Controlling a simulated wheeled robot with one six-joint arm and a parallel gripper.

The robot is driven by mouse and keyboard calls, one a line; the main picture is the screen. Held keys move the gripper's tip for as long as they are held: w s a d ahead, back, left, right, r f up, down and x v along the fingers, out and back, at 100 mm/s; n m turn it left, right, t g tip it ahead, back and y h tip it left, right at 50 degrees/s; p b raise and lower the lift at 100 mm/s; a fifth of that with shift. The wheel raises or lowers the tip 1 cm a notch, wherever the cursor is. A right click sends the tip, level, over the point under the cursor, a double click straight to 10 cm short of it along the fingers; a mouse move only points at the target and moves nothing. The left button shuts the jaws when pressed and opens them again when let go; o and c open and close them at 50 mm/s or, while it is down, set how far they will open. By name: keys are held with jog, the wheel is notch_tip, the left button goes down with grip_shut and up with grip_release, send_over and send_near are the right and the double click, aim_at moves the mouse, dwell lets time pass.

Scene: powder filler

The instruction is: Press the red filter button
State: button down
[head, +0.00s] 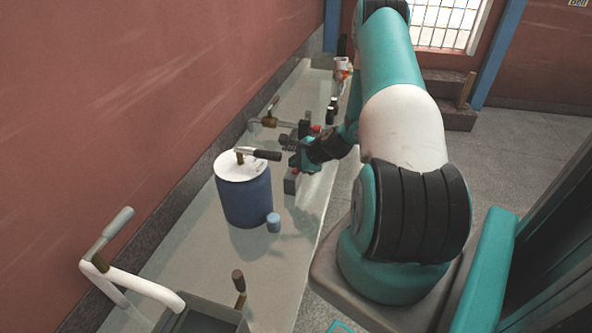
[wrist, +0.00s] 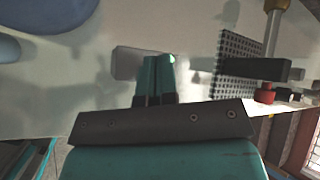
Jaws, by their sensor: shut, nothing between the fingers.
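My gripper (head: 299,163) reaches over the counter from the right, beyond the blue drum. In the wrist view its two teal fingers (wrist: 155,72) are shut together and empty. The fingertips overlap a small grey box (wrist: 127,62), which also shows below the gripper in the head view (head: 291,184). A small red spot (head: 294,171) shows at that box, beside the fingertips; I cannot tell if they touch. Another red knob-like part (wrist: 265,96) is by a perforated dark plate, right of the fingers in the wrist view, clear of them. Which is the filter button is unclear.
A blue drum (head: 245,198) with a white lid and a dark-handled tool (head: 258,154) stands left of my gripper. A small blue cup (head: 273,222) is beside it.

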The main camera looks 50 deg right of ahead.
jog(key=shift+f, duration=0.1)
dwell(0.3)
jog(key=shift+f+b, duration=0.3)
jog(key=shift+f, duration=0.05)
dwell(0.4)
jog(key=shift+r+p, duration=0.45)
jog(key=shift+r+p, duration=2.45)
jog(key=shift+r, duration=0.55)
